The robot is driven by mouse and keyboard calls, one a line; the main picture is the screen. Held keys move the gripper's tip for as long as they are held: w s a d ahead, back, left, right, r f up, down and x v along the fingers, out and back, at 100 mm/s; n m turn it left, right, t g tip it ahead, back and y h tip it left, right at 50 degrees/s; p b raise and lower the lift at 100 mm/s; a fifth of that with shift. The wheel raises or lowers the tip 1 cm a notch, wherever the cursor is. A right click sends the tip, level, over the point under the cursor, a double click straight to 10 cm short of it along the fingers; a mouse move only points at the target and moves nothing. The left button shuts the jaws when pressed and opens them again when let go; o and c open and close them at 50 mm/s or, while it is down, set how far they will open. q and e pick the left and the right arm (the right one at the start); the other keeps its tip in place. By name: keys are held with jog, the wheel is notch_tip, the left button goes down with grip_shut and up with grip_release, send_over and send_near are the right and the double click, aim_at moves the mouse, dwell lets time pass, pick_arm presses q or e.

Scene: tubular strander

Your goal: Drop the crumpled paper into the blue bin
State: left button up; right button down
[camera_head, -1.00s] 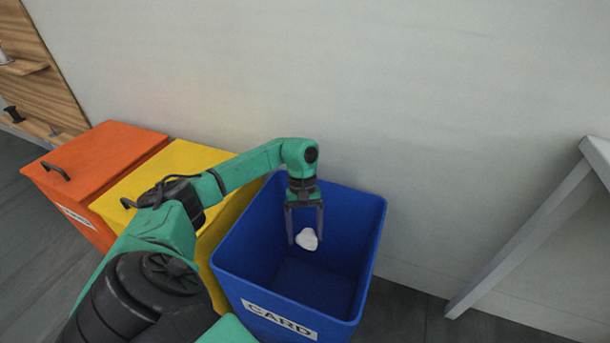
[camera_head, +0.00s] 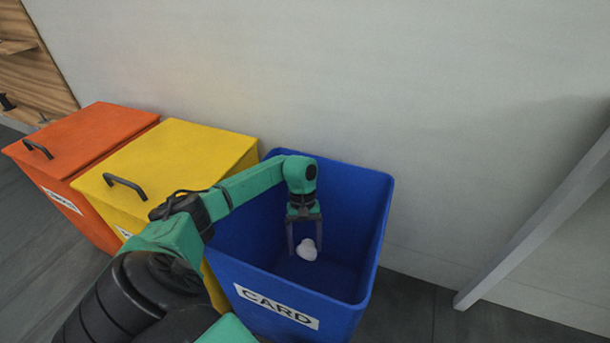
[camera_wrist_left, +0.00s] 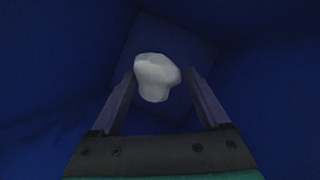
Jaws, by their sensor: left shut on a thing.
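The crumpled paper (camera_head: 307,250) is a small white lump inside the blue bin's opening. My left gripper (camera_head: 305,248) points down into the bin and is shut on the paper, which sits between its fingertips. The left wrist view shows the paper (camera_wrist_left: 156,77) between the two fingers (camera_wrist_left: 158,85), with the dark blue bin interior around it. The blue bin (camera_head: 381,235) is open at the top and has a white CARD label on its front. My right gripper is not in view.
A yellow bin (camera_head: 190,150) with a closed lid stands left of the blue bin, and an orange bin (camera_head: 90,135) stands beyond it. The wall (camera_head: 400,80) is close behind. A grey slanted support (camera_head: 540,220) stands on the right, with floor between.

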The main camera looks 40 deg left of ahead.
pick_arm(q)
jog(key=o, duration=1.2)
jog(key=shift+c, duration=0.2)
jog(key=p+v, duration=0.3)
jog(key=v, duration=1.1)
jog(key=shift+r, duration=0.3)
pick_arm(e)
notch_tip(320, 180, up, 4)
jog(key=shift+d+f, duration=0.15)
pick_arm(q)
jog(key=shift+a, duration=0.1)
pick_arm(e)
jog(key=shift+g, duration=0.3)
